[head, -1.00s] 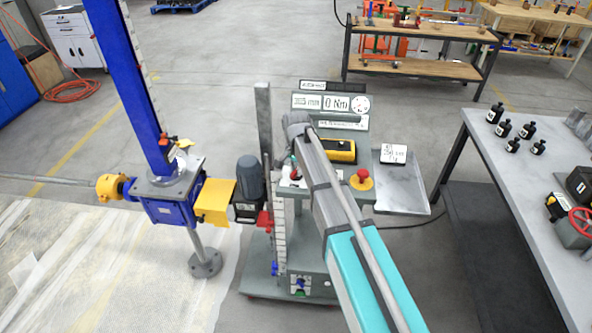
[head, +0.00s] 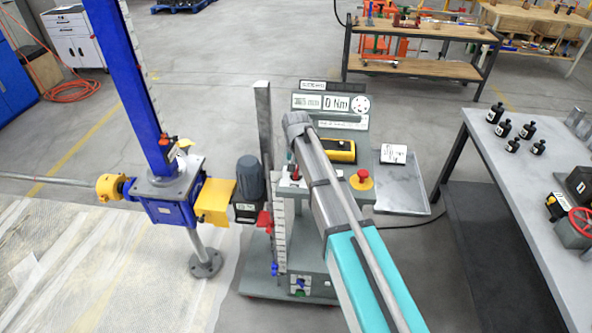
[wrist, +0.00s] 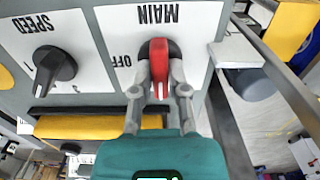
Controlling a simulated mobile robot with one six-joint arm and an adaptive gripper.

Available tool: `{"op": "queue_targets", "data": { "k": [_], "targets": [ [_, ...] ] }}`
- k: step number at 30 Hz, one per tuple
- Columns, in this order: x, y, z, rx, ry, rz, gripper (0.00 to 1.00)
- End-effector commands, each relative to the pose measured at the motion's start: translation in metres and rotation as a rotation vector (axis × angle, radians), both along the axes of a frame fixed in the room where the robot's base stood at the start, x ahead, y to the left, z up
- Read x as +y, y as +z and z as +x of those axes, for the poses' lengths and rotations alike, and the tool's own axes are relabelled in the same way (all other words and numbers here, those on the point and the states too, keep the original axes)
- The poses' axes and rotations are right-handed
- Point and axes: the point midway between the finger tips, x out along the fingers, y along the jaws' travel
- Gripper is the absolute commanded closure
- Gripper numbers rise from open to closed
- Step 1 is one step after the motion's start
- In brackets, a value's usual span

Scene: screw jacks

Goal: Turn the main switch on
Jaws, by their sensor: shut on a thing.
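The main switch (wrist: 160,53) is a red handle on a white plate marked MAIN (wrist: 158,14), which appears upside down in the wrist view. The handle lies along the picture's vertical. OFF is printed to its left; any opposite marking is not readable. My gripper (wrist: 160,72) has its two grey fingers on either side of the red handle and is shut on it.
A black SPEED knob (wrist: 55,66) is beside the switch plate. A blue screw jack (head: 165,200) stands at left and a grey table (head: 500,170) at right.

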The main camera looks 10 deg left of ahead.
Motion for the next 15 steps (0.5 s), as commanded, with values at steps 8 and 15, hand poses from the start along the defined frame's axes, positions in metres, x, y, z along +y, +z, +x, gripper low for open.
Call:
{"op": "queue_targets", "data": {
  "k": [8, 15],
  "targets": [
    [0.0001, 0.0000, 0.0002, 0.000, 0.000, 0.000, 0.62],
    [0.0001, 0.0000, 0.0001, 0.000, -0.001, 0.000, 0.46]
  ]
}}
